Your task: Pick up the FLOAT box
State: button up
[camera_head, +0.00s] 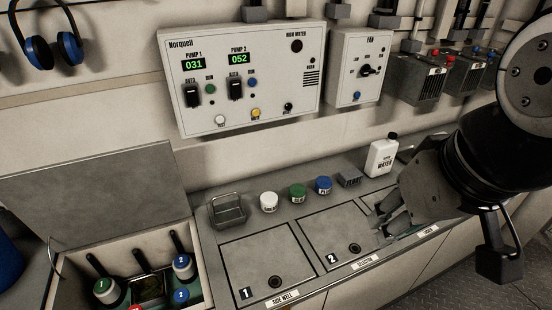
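A small dark grey box (348,178) with a pale label stands on the back ledge of the counter. Its lettering is too small to read surely, but looks like FLOAT. It sits between the blue-lidded jar and the white water jug. My gripper (381,217) is to the right and nearer me, low over the counter by hatch 2. Its fingers point left and look spread apart, with nothing seen between them. It is apart from the box.
A wire basket (228,211), white jar (269,202), green jar (297,194) and blue jar (323,186) line the ledge left of the box. The white water jug (381,157) stands close on its right. An open bin (60,290) holds several handled items.

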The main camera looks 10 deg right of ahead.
aim_at(352, 177)
jog(key=k+j+z, duration=0.15)
jog(key=j, duration=0.25)
jog(key=k+j+z, duration=0.35)
jog(key=k+j, duration=0.2)
jog(key=j, duration=0.2)
jog(key=i+l+u, duration=0.1)
jog(key=i+l, duration=0.3)
jog(key=l, duration=0.2)
jog(key=i+l+u, duration=0.15)
jog(key=l, duration=0.15)
jog(key=i+l, duration=0.2)
jog(key=l, duration=0.15)
jog(key=i+l+u, duration=0.15)
jog(key=l, duration=0.15)
jog(key=i+l, duration=0.15)
jog(key=l, duration=0.2)
jog(key=i+l+u, duration=0.15)
jog(key=l, duration=0.2)
jog(key=i+l+u, duration=0.1)
jog(key=l, duration=0.3)
